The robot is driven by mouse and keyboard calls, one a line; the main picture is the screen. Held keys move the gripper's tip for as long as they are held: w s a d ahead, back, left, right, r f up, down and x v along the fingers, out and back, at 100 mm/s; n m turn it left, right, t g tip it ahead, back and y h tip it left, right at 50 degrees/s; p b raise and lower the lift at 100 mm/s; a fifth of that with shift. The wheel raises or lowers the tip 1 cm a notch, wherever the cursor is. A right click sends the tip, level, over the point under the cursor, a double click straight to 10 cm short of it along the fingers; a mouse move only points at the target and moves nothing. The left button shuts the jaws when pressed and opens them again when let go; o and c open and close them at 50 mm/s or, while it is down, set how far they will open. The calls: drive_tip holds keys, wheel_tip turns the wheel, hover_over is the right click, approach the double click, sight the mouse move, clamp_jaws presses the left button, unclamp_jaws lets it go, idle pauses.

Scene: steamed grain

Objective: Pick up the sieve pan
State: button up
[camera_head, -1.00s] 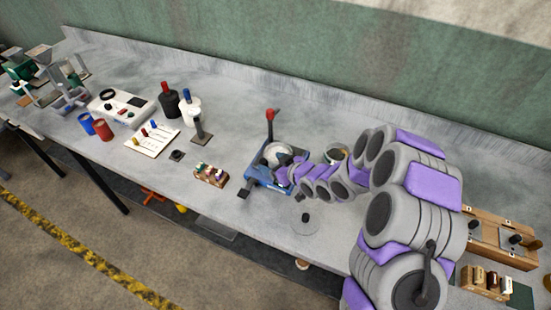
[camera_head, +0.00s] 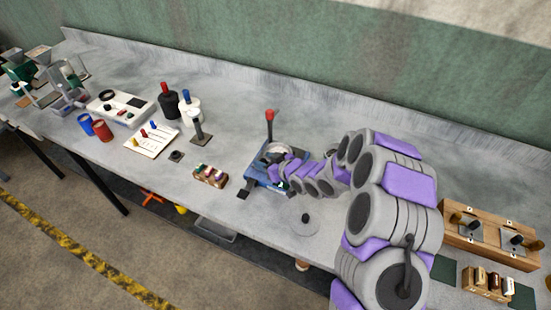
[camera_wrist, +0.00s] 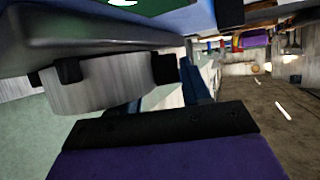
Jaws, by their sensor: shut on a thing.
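A silvery round pan, which looks like the sieve pan, shows as a curved metal wall in the wrist view (camera_wrist: 112,88). Dark finger pads stand at both its sides, and my gripper (camera_wrist: 118,70) appears shut on it. In the head view my gripper (camera_head: 274,172) is at the blue device (camera_head: 256,178) with the red-knobbed lever (camera_head: 269,116). A pale round rim (camera_head: 278,150) shows on top of that device. My gripper and wrist hide much of the device, so the exact grip and any gap under the pan cannot be told.
A grey disc (camera_head: 305,224) lies near the front edge. A small rack (camera_head: 210,176) stands left of the device. A wooden box (camera_head: 490,240) stands at the right. The wall is behind the bench (camera_head: 330,135).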

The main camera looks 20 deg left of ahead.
clamp_jaws()
idle(0.5)
drive_tip(key=shift+a+r, duration=0.1)
drive_tip(key=shift+r, duration=0.2)
wheel_tip(320, 180, up, 3)
drive_tip(key=shift+r+p, duration=0.2)
drive_tip(key=shift+p, duration=0.5)
drive_tip(key=s+d+p, duration=0.2)
drive_tip(key=s+d, duration=0.1)
drive_tip(key=s, duration=0.3)
drive_tip(key=s+d+r+p, duration=0.1)
drive_tip(key=s+d, duration=0.2)
drive_tip(key=s, duration=0.3)
drive_tip(key=shift+d+p, duration=0.3)
drive_tip(key=shift+p, duration=0.05)
drive_tip(key=shift+s+r+p, duration=0.15)
drive_tip(key=shift+p, duration=0.45)
